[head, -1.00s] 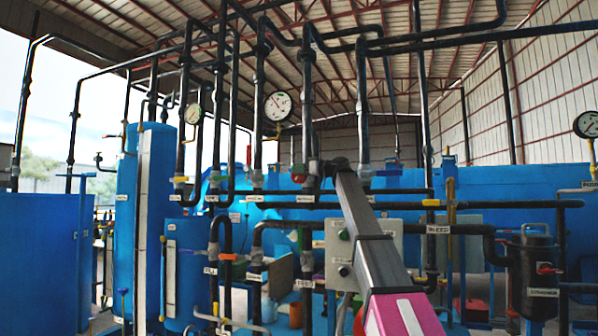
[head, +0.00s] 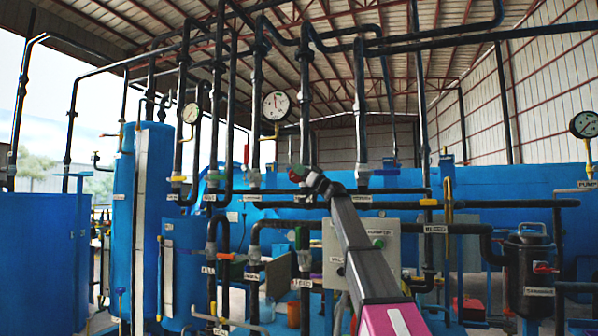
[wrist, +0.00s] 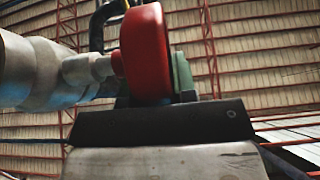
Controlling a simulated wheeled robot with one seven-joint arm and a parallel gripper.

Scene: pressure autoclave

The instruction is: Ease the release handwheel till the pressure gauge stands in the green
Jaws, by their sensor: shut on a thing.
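The red handwheel (wrist: 146,55) fills the upper middle of the wrist view, seen nearly edge-on, on a grey metal stem. In the head view it is a small red and green shape (head: 297,173), partly covered by the end of my arm. My gripper (head: 308,178) is shut on it; in the wrist view a dark gripper part (wrist: 160,120) lies just below the wheel and the fingertips are mostly hidden. A round white pressure gauge (head: 276,105) stands above it, its needle pointing roughly upward. Its coloured band is too small to read surely.
Other gauges stand at the left (head: 191,113) and far right (head: 584,124). Black vertical pipes (head: 361,110) and labelled horizontal pipes crowd around my arm. A grey control box (head: 385,245) is behind it. Blue tanks (head: 155,180) stand at the left.

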